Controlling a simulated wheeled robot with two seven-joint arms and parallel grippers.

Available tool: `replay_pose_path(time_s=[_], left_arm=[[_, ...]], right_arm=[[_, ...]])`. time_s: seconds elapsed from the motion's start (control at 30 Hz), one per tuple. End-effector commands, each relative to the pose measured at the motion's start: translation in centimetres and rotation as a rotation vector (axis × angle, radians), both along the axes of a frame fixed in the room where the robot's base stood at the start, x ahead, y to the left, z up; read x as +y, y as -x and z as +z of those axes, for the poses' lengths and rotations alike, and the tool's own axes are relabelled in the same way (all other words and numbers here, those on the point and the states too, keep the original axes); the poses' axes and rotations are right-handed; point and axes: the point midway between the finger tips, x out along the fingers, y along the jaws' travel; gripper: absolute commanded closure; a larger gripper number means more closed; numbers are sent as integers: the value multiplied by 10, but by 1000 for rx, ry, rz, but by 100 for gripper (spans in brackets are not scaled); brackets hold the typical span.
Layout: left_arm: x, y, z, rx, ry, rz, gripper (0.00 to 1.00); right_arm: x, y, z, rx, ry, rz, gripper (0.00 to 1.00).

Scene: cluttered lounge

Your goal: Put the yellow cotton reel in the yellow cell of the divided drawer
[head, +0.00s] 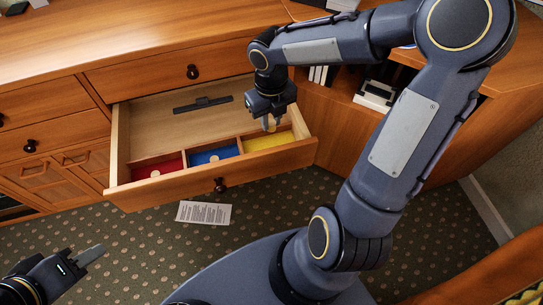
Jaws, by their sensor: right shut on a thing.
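The divided drawer (119,145) is pulled out of the wooden cabinet. Its front row has a red cell, a blue cell and, at the right, a yellow cell (281,140). My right gripper (270,122) points down over the back part of the yellow cell. It is shut on the yellow cotton reel (270,125), which is small and mostly hidden by the fingers. I cannot tell whether the reel touches the cell floor. My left gripper (90,257) is at the lower left, away from the drawer; its finger gap cannot be made out.
A dark flat object (203,104) lies in the drawer's rear compartment. A printed sheet (204,213) lies on the carpet. A shelf with books stands at the right.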

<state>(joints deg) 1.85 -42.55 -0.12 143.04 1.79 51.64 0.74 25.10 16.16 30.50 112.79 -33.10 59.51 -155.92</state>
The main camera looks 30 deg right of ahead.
Motion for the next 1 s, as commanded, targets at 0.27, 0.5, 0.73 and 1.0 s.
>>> replay_pose_path(time_s=[0.27,0.5,0.73,1.0], left_arm=[[0,0,-24,-1,0,0,64],[0,0,-37,0,0,0,64],[0,0,-59,0,0,0,64],[0,0,-57,0,0,0,64]], right_arm=[[0,1,-39,3,0,44,100],[0,1,-65,1,0,42,100],[0,1,-102,2,0,41,100],[-1,1,-101,0,1,41,100]])
